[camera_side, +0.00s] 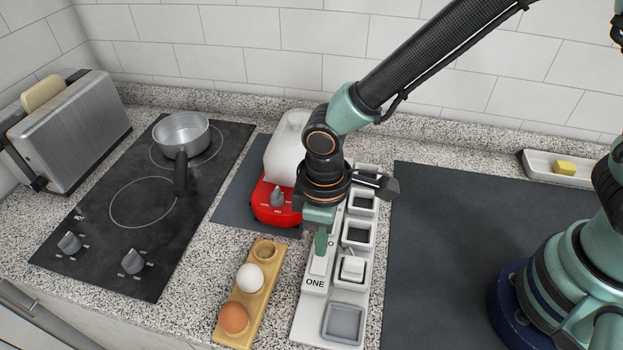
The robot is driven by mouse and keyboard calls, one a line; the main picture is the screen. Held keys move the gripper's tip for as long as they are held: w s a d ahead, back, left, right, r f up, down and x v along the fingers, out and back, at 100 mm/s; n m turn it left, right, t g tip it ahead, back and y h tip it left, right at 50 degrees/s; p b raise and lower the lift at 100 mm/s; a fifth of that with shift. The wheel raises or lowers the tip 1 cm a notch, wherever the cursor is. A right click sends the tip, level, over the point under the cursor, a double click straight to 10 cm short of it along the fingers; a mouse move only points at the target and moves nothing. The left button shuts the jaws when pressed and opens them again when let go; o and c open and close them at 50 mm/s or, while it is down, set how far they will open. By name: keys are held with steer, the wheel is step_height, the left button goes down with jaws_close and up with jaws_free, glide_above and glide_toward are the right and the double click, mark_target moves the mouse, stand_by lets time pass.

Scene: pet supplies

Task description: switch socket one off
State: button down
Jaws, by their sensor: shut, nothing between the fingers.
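A white socket strip (312,316) runs front to back on the counter. The word ONE is printed on it near the front left, with a pale switch (317,265) just behind the print. A white plug (352,268) sits in a socket to the right of that switch. My gripper (320,243) is shut and empty, pointing down just above or at the far end of the switch; I cannot tell whether it touches. My gripper and wrist hide part of the strip farther back, and the switch's tilt is not clear.
A red egg cooker (268,210) with a white lid stands left of my wrist. A wooden holder (262,290) with two eggs lies left of the strip. Farther left are a hob (130,240) with a pan (181,134) and a toaster (75,130). A dark mat (450,250) at right is clear.

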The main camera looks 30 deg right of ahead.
steer(key=shift+f, duration=1.1)
stand_by(0.9)
steer(key=shift+r, duration=3.55)
steer(key=shift+w+d, duration=0.1)
steer(key=d+r+m+t, duration=0.2)
steer(key=d+r+m, duration=0.2)
steer(key=d+r, duration=0.3)
steer(key=d+r+m+t, duration=0.3)
steer(key=d+r+m, duration=0.2)
steer(key=d, duration=1.3)
step_height(320, 180, up, 3)
steer(key=shift+w+f+t, duration=0.1)
steer(key=shift+w+t, duration=0.05)
steer(key=shift+t, duration=0.15)
